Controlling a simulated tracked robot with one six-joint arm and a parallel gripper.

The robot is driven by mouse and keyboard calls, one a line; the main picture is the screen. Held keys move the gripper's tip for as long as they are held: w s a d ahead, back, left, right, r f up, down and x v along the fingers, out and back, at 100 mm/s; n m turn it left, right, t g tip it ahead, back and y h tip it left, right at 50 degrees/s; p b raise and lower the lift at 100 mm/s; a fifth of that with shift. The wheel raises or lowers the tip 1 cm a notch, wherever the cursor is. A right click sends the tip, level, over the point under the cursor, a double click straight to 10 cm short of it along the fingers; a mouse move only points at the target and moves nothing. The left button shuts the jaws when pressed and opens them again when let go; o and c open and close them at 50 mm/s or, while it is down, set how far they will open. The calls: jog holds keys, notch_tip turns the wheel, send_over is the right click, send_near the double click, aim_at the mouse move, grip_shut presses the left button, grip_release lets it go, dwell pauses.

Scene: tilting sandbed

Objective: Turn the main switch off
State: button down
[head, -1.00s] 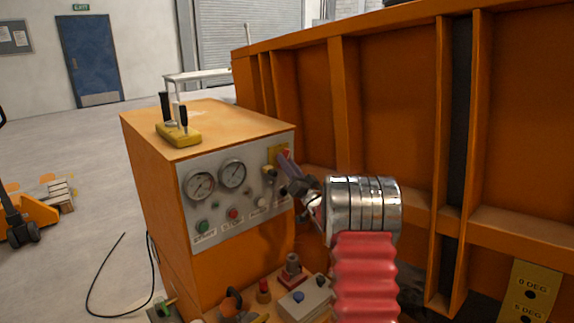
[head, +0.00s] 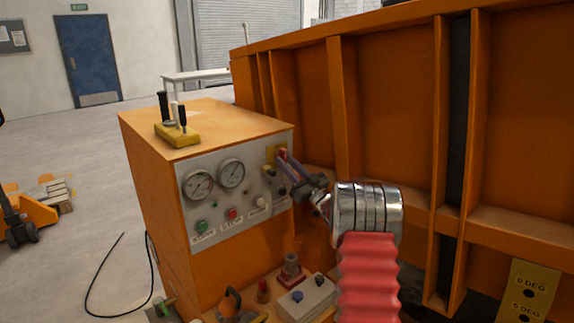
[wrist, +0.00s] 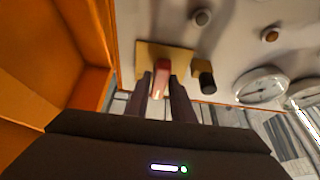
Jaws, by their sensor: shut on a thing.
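The main switch is a red handle (head: 283,153) on a yellow plate (head: 270,154) at the upper right corner of the grey control panel (head: 215,209). In the wrist view, which is upside down, the red handle (wrist: 162,70) stands out from its yellow plate (wrist: 180,52). My gripper (wrist: 161,84) has one dark finger on each side of the handle and is shut on it. In the head view my gripper (head: 285,160) reaches the panel from the right and hides part of the switch.
A black knob (wrist: 203,75) sits close beside the handle. Two gauges (head: 199,184), a green button (head: 201,226) and a red button (head: 231,214) share the panel. A yellow lever block (head: 178,136) is on top of the cabinet. The orange sandbed wall (head: 385,110) stands close behind my arm.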

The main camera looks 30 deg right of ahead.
jog(key=shift+f, duration=0.2)
jog(key=c, duration=1.9)
grip_release()
jog(key=shift+o, duration=1.3)
jog(key=shift+r, duration=0.15)
jog(key=v, duration=1.3)
jog(key=shift+s+f, duration=0.25)
jog(key=shift+s, duration=0.1)
